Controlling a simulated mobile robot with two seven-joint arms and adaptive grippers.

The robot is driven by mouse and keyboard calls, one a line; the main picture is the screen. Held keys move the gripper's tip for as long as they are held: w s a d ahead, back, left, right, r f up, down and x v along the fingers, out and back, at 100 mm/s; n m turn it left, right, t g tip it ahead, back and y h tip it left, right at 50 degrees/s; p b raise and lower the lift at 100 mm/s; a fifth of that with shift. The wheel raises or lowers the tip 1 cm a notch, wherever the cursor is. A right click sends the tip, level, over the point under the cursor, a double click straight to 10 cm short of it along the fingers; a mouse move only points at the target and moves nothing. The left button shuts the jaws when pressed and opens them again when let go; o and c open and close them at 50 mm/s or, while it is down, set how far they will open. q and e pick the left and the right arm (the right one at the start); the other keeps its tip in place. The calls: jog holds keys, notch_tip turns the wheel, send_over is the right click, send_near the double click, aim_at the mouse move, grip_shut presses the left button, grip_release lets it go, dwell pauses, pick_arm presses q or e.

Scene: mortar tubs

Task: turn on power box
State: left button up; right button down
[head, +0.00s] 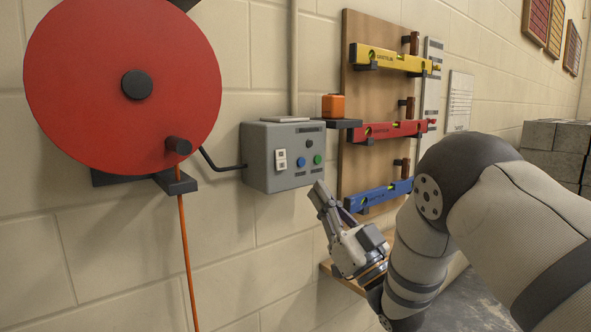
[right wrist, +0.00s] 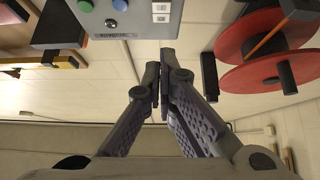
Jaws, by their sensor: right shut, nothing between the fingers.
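The grey power box (head: 265,170) is fixed to the wall in the middle of the head view. Its front has white switches (head: 281,160), a blue button (head: 301,162) and a green button (head: 318,159). My right gripper (head: 318,188) is just below the box's lower right corner, shut and empty. In the right wrist view the closed fingertips (right wrist: 160,66) lie beneath the upside-down power box (right wrist: 150,28), apart from its buttons as far as I can see. My left gripper is not in view.
A large red reel (head: 90,70) hangs left of the box, with an orange cord (head: 187,260) running down. Right of it, a wooden board (head: 358,85) holds yellow, red and blue levels. A small shelf (head: 338,123) carries an orange item (head: 333,106). Grey blocks (head: 560,138) stand far right.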

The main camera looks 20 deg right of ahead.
aim_at(283, 159)
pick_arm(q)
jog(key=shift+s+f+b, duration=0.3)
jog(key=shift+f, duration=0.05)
pick_arm(e)
jog(key=w+a+r, duration=0.1)
jog(key=w, duration=0.1)
jog(key=w+r, duration=0.1)
jog(key=w, duration=0.2)
jog(key=w+a+r, duration=0.1)
jog(key=w, duration=0.2)
jog(key=shift+a, duration=0.35)
jog(key=shift+f, duration=0.1)
jog(key=shift+w+a+f, duration=0.15)
jog(key=shift+w+f, duration=0.1)
jog(key=shift+w, duration=0.2)
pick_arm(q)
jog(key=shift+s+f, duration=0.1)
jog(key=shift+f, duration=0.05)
